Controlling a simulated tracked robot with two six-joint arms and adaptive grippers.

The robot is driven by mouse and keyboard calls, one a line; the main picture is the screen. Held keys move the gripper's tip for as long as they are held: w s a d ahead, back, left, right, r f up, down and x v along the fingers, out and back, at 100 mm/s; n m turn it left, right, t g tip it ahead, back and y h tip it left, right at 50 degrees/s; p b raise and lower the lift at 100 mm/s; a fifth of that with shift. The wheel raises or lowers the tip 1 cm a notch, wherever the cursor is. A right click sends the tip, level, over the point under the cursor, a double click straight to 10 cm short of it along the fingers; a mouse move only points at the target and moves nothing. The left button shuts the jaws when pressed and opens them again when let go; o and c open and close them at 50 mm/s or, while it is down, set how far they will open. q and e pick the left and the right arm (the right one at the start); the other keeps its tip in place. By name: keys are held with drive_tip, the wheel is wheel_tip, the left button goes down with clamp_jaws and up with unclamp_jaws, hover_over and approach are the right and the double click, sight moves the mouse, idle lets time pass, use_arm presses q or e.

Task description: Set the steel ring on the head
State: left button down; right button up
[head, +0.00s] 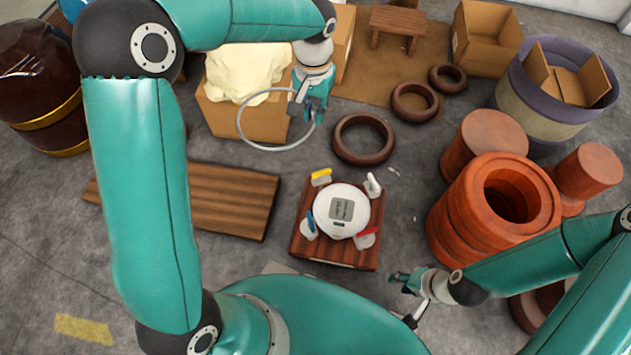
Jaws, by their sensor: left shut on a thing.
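The steel ring (241,132) is a thin grey hoop. My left gripper (304,112) is shut on the ring's right side and holds it in front of the cardboard box with cream stuff. A white round disc (330,222), which seems to be the head, has a grey square label in its middle. It is at the centre of a wooden board (335,254), with yellow, white, blue and red handled pieces around it. The ring is up and left of the disc, apart from it. My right gripper (405,299) is open and empty, right of the board.
A dark ring (363,156) lies behind the board, with smaller ones (415,116) beyond. Orange-brown drum-like shapes (452,228) stand at right. The open box (218,121) with cream stuff is behind the ring. A slatted wooden panel (232,200) lies left of the board.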

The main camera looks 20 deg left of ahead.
use_arm(q)
drive_tip(key=shift+w+d, duration=0.15)
drive_tip(key=shift+d, duration=0.1)
drive_tip(key=shift+w+a+f+m, duration=0.1)
drive_tip(key=shift+w+f+m, duration=0.05)
drive_tip(key=shift+f+m, duration=0.55)
drive_tip(key=s+f+m, duration=0.1)
drive_tip(key=f+m, duration=1)
drive_tip(key=m, duration=0.1)
drive_tip(key=s+d+f+m, duration=0.1)
drive_tip(key=f+m, duration=1.1)
drive_tip(key=s+f+m, duration=0.1)
drive_tip(key=f+m, duration=1)
drive_tip(key=f, duration=0.1)
drive_tip(key=shift+s+d+m+b, duration=0.2)
drive_tip(key=shift+s+m+b, duration=0.1)
drive_tip(key=shift+m+b, duration=0.1)
drive_tip(key=shift+f+b, duration=0.8)
drive_tip(key=shift+f, duration=0.15)
drive_tip(key=shift+f+b, duration=0.1)
drive_tip(key=shift+b, duration=0.2)
